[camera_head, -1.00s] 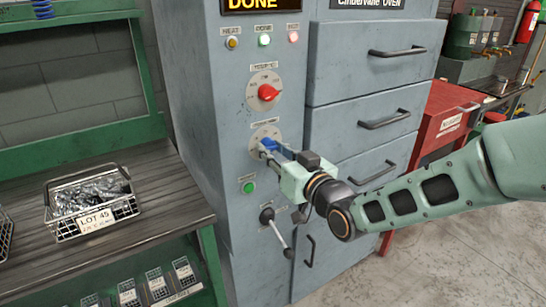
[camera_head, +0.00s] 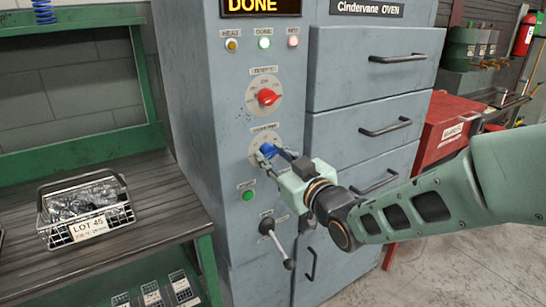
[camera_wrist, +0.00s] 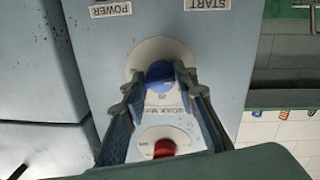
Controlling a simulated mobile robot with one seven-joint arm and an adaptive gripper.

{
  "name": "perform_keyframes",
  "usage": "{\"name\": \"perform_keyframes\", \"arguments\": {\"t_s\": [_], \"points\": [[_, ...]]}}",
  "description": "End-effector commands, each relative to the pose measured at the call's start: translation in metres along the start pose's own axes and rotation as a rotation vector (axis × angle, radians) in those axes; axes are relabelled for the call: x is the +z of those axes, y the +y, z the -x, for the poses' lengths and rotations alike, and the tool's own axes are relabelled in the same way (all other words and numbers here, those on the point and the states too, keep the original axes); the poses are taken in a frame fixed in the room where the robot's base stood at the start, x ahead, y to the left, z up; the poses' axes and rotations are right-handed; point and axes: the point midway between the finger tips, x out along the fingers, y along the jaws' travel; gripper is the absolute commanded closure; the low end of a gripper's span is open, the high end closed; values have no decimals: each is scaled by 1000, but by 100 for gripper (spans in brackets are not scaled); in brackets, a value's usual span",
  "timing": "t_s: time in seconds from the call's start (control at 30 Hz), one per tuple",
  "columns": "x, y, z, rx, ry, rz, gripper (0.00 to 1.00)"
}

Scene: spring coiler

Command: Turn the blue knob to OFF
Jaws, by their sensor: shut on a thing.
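The blue knob (camera_head: 267,151) sits on a pale round dial on the grey oven's control panel, below the red knob (camera_head: 267,97). My gripper (camera_head: 270,153) reaches it from the right with its fingers on the knob. In the wrist view the blue knob (camera_wrist: 160,76) lies between the two fingertips of my gripper (camera_wrist: 160,82), which is shut on it. The dial (camera_wrist: 150,52) shows around the knob there. Its markings are too small or covered to read, so the knob's setting cannot be told.
The display (camera_head: 262,5) reads DONE, above several indicator lamps. A green button (camera_head: 248,195) and a lever (camera_head: 276,243) are below the dial. Drawers (camera_head: 375,70) are to the right. A wire basket labelled LOT 45 (camera_head: 88,228) stands on the left bench.

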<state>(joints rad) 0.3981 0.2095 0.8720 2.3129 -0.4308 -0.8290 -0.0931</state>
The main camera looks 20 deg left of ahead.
Motion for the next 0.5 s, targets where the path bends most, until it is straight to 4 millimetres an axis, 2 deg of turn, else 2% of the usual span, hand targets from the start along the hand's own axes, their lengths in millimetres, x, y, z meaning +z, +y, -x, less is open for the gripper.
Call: {"name": "perform_keyframes", "arguments": {"t_s": [0.07, 0.1, 0.23, 0.5], "points": [[-2, -1, 0, -2, 4, 3, 98], [-2, -1, 0, -2, 3, 3, 72], [-1, -1, 0, -2, 2, 2, 58], [0, 0, 0, -1, 0, 0, 56]]}}
